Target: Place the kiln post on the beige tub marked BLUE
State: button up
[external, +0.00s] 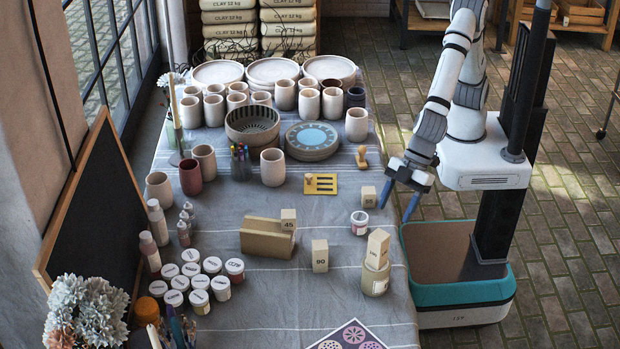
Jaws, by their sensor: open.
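A tall pale kiln post (378,246) stands upright on top of a beige tub (375,282) at the front right of the table. The tub has a label too small to read, so I cannot confirm its word. Other pale numbered blocks are near: one marked 90 (320,257), one marked 45 (288,219) by a tan block (266,241), and a small one (368,197) near the right edge. My gripper (398,203) is open and empty, with blue fingers pointing down at the table's right edge, behind the tub and apart from the tall post.
A small white tub (360,223) stands between the small block and the tall post. Several paint jars (200,281) stand at the left front. Cups, bowls and a blue-centred plate (312,136) fill the back. A purple stencil (350,338) lies at the front edge.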

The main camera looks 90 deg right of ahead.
jog(key=shift+s+d+r, duration=0.15)
jog(key=shift+r, duration=0.2)
jog(key=w+d+r+m+h, duration=0.1)
jog(key=w+d+r, duration=0.15)
jog(key=d, duration=0.55)
jog(key=w+d+r+m+h, duration=0.1)
jog(key=w+d+r, duration=0.1)
jog(key=w+d, duration=0.35)
jog(key=s+d+r+m+h, duration=0.1)
jog(key=d+m, duration=0.1)
jog(key=d, duration=1)
jog(key=s+d+r+m+h, duration=0.1)
jog(key=d+r, duration=0.1)
jog(key=d, duration=0.9)
jog(key=s+d+f+m+g, duration=0.1)
jog(key=s+d+m, duration=0.3)
jog(key=s+d, duration=1)
jog(key=d+f, duration=0.1)
jog(key=d, duration=0.2)
jog(key=shift+s+d+g+h, duration=0.15)
jog(key=shift+s+g+h, duration=0.15)
jog(key=shift+g, duration=0.1)
